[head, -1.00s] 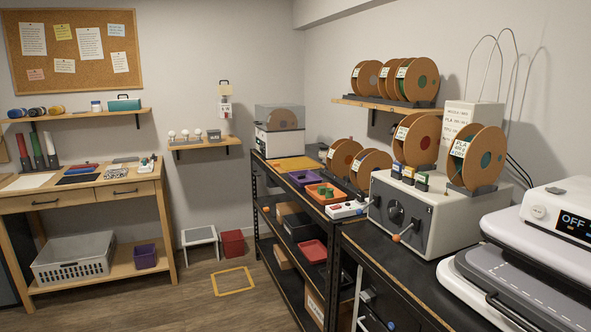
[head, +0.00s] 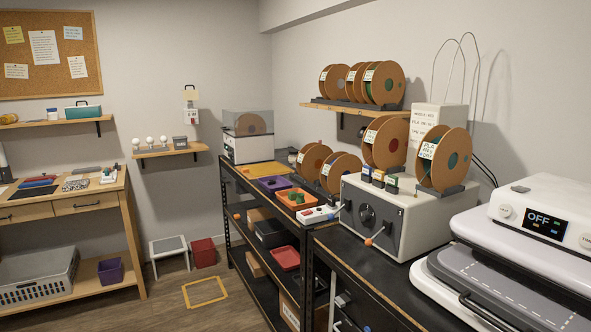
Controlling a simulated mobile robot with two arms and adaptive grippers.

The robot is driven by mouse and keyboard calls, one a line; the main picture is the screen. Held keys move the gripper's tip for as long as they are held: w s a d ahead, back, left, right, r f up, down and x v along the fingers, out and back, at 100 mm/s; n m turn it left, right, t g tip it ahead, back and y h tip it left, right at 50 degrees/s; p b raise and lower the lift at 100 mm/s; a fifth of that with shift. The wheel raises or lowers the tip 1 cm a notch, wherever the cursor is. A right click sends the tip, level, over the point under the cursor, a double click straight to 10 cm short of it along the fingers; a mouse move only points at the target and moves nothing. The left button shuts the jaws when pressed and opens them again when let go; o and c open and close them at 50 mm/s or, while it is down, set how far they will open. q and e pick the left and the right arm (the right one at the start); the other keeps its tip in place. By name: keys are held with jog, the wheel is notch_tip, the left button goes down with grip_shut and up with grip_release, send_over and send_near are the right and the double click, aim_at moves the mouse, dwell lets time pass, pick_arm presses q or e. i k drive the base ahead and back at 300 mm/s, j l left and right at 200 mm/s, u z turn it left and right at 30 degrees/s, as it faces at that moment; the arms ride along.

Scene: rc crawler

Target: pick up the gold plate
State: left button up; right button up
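A flat gold-yellow sheet (head: 252,169), which looks like the gold plate, lies on the top of the black shelf unit, in front of the white machine with a clear cover. It is small and far off in the head view. Neither my left nor my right gripper is in view.
A purple tray (head: 273,184) and an orange tray (head: 296,199) sit nearer on the same top. A grey box machine (head: 385,222) and a heat press (head: 510,250) stand at right. The floor by the yellow square outline (head: 205,292) is open. A step stool (head: 169,250) and red bin (head: 203,253) stand behind.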

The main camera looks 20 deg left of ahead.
aim_at(259, 170)
jog(key=i+j+z, duration=0.1)
jog(key=z, duration=0.3)
jog(key=j+z, duration=0.55)
jog(key=z, duration=0.2)
jog(key=j+z, duration=0.2)
jog(key=j, duration=0.75)
jog(key=j+z, duration=0.2)
jog(key=j, duration=0.8)
jog(key=j+z, duration=0.2)
jog(key=j, duration=0.75)
jog(key=j+u, duration=0.2)
jog(key=u, duration=0.3)
jog(key=i+j+u, duration=0.1)
jog(key=u, duration=0.4)
jog(key=j, duration=0.1)
